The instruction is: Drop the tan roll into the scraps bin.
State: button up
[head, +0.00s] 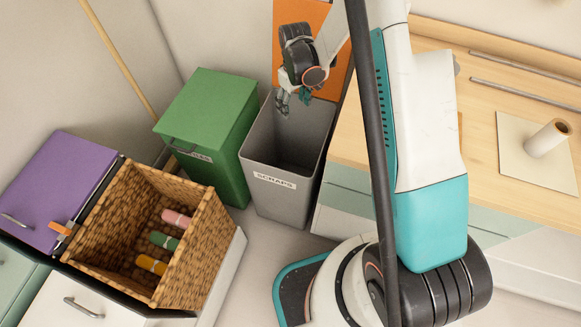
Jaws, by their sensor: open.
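The scraps bin (262,180) is a tall grey bin with a "SCRAPS" label on its front. Its orange lid (318,40) stands raised behind it. My gripper (291,100) is over the back part of the bin's mouth, fingers pointing down, open, with nothing visible between them. The bin's visible inside looks empty, but part of its floor is hidden. A pale cream roll (543,141) with a brown end lies on a white sheet on the wooden counter at the right, well away from my gripper. I cannot tell whether it is the tan roll; no other tan roll shows.
A wicker basket (205,235) at the left holds a pink roll (177,218), a green roll (163,240) and an orange roll (151,265). A closed green bin (213,120) stands left of the scraps bin. A purple lid (58,185) is farther left. Metal rods (525,95) lie on the counter.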

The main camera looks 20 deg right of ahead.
notch_tip(320, 180, up, 6)
jog(key=shift+f, duration=0.1)
dwell(0.6)
